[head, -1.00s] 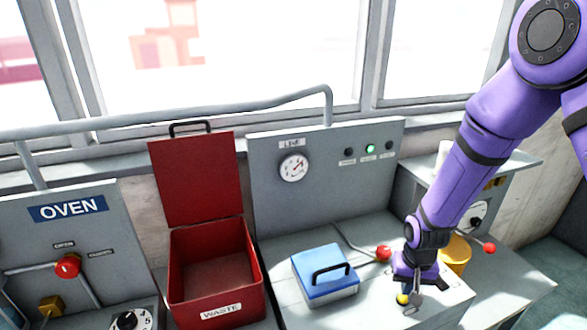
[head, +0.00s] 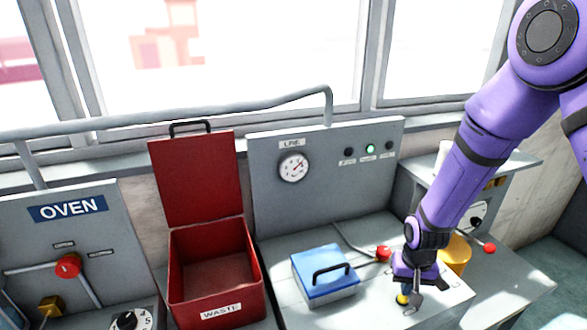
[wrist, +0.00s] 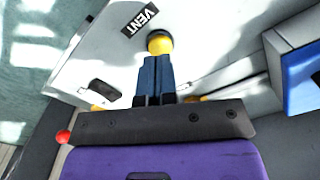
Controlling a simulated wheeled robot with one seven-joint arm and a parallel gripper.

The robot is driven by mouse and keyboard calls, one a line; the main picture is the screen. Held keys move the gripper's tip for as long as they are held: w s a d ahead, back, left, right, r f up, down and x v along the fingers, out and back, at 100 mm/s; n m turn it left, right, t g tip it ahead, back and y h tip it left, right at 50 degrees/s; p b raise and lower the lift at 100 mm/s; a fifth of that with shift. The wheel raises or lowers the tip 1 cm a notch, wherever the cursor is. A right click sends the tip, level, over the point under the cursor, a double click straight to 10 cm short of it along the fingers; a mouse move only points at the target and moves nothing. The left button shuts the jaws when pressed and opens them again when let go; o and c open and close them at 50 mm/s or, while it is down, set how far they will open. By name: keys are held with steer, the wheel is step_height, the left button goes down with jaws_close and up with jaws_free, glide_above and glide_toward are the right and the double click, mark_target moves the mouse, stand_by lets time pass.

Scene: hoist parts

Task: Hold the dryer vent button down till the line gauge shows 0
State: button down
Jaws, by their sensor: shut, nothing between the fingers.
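The yellow vent button (head: 402,299) is on the pale bench top at the right, beside my gripper (head: 412,303). In the wrist view, the round yellow button (wrist: 159,41) stands next to a black VENT label (wrist: 139,21). My gripper's dark blue fingers (wrist: 156,64) are shut and empty, with their tips at the button's near edge, partly covering it. I cannot tell whether they touch it or press it down. The line gauge (head: 293,167) is a white dial on the grey back panel. Its needle points to the upper right; the numbers are too small to read.
An open red waste bin (head: 215,275) is further left. A yellow cylinder (head: 456,254) stands right of my gripper. A green lamp (head: 370,149) is lit on the panel.

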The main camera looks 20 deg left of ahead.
steer(key=shift+f, duration=1.35)
stand_by(2.1)
steer(key=shift+r, duration=3.55)
steer(key=shift+s, duration=0.1)
steer(key=s+d+r, duration=0.3)
steer(key=s+d, duration=0.3)
steer(key=s, duration=0.1)
steer(key=shift+s, duration=0.35)
steer(key=c, duration=1.8)
jaws_free()
